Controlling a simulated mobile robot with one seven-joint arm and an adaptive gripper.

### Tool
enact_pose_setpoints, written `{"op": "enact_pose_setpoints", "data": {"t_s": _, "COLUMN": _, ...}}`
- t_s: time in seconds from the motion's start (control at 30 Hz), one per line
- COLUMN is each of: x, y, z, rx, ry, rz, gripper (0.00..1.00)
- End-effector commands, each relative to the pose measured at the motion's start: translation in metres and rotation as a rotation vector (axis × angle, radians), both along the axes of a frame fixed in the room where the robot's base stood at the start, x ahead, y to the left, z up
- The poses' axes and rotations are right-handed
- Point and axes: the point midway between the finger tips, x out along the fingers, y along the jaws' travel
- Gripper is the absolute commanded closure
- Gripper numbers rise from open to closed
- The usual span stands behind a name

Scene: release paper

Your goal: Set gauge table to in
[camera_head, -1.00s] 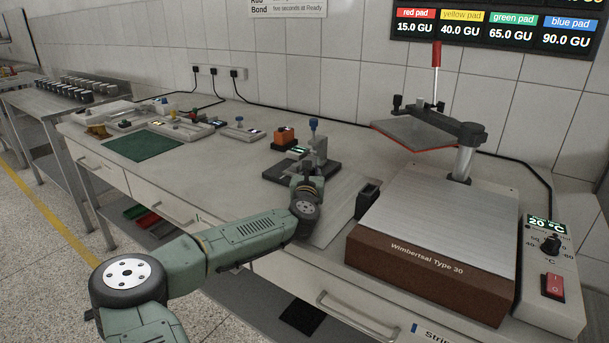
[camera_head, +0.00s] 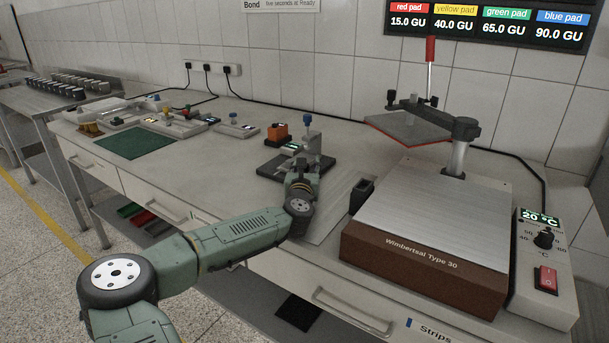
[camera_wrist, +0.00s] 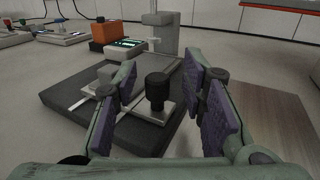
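The gauge stands on a dark base (camera_head: 266,166) on the bench, with an upright metal column and a blue knob (camera_head: 308,120) on top. In the wrist view, the dark base (camera_wrist: 125,139) carries a small metal table plate (camera_wrist: 150,113) with a black knob (camera_wrist: 157,88) standing on it. My gripper (camera_wrist: 165,82) is open, its two purple-padded fingers to the left and right of the black knob, with a visible gap on each side in the picture. The metal column (camera_wrist: 162,38) rises behind the knob. In the head view my wrist hides part of the gauge.
An orange device (camera_head: 278,132) with a lit display stands behind the gauge. The heat press (camera_head: 430,210), with its raised plate (camera_head: 408,128), is to the right, and a small dark holder (camera_head: 361,190) sits between. A green mat (camera_head: 134,144) lies at left; bench between is clear.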

Motion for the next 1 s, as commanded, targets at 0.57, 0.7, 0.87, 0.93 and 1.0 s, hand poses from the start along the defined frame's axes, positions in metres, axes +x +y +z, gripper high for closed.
{"op": "enact_pose_setpoints", "data": {"t_s": 0.57, "x": -0.102, "y": 0.017, "z": 0.0, "rx": 0.0, "ry": 0.0, "rz": 0.001, "gripper": 0.62}}
{"op": "enact_pose_setpoints", "data": {"t_s": 0.7, "x": -0.109, "y": 0.018, "z": 0.0, "rx": 0.0, "ry": -0.001, "rz": 0.002, "gripper": 0.62}}
{"op": "enact_pose_setpoints", "data": {"t_s": 0.87, "x": -0.11, "y": 0.018, "z": 0.0, "rx": 0.0, "ry": -0.001, "rz": 0.002, "gripper": 0.62}}
{"op": "enact_pose_setpoints", "data": {"t_s": 0.93, "x": -0.109, "y": 0.018, "z": 0.0, "rx": 0.0, "ry": -0.001, "rz": 0.001, "gripper": 0.62}}
{"op": "enact_pose_setpoints", "data": {"t_s": 1.0, "x": -0.109, "y": 0.018, "z": 0.0, "rx": 0.0, "ry": -0.001, "rz": 0.001, "gripper": 0.62}}
